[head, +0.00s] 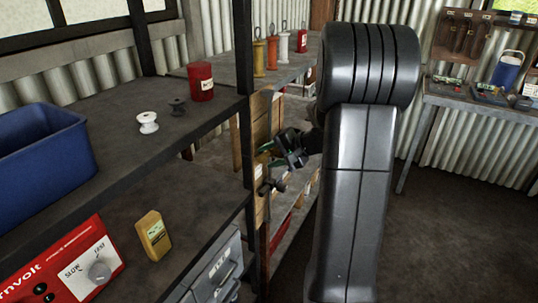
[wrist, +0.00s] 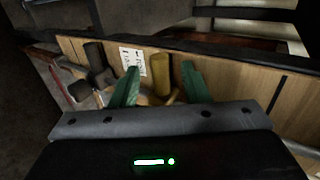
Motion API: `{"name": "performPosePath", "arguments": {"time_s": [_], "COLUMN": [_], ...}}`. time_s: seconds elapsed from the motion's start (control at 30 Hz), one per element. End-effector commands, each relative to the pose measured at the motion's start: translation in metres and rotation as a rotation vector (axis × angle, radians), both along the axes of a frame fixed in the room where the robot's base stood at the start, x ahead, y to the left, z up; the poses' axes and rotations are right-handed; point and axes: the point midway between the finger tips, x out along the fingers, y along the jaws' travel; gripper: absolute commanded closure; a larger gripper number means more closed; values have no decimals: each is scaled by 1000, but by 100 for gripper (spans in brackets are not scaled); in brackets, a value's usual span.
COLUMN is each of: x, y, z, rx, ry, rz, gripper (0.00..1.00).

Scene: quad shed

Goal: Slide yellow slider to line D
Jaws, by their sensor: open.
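A yellow, knob-like cylinder (wrist: 161,74), which looks like the yellow slider, stands out from a wooden board (wrist: 240,82) in the wrist view. My gripper (wrist: 159,70) has its two green fingers apart, one on each side of the yellow knob; I cannot tell whether they touch it. A black line (wrist: 278,92) crosses the board to the right; no letter is readable on it. In the head view my gripper (head: 272,150) is at the upright board (head: 259,120), and the yellow knob cannot be made out there.
A dark knob (wrist: 94,57) stands left of the fingers, near a small white label (wrist: 131,61) with unreadable print. In the head view, shelves at left hold a blue bin (head: 40,150), a red can (head: 200,82) and a yellow meter (head: 153,235). A dark shelf post (head: 243,90) stands close left of the board.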

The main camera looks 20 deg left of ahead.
Motion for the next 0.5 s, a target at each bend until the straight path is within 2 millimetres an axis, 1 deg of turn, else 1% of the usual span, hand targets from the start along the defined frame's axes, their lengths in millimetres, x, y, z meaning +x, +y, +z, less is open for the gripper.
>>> {"name": "performPosePath", "arguments": {"time_s": [0.13, 0.37, 0.4, 0.47, 0.5], "x": [1, 1, 1, 1, 1], "y": [5, 6, 6, 6, 6], "z": [-4, -4, -4, -4, -4], "rx": [-1, -1, -1, -1, -1], "ry": [0, 0, 0, 0, 0], "rz": [-1, -1, -1, -1, -1], "gripper": [59, 59, 62, 74, 82]}}
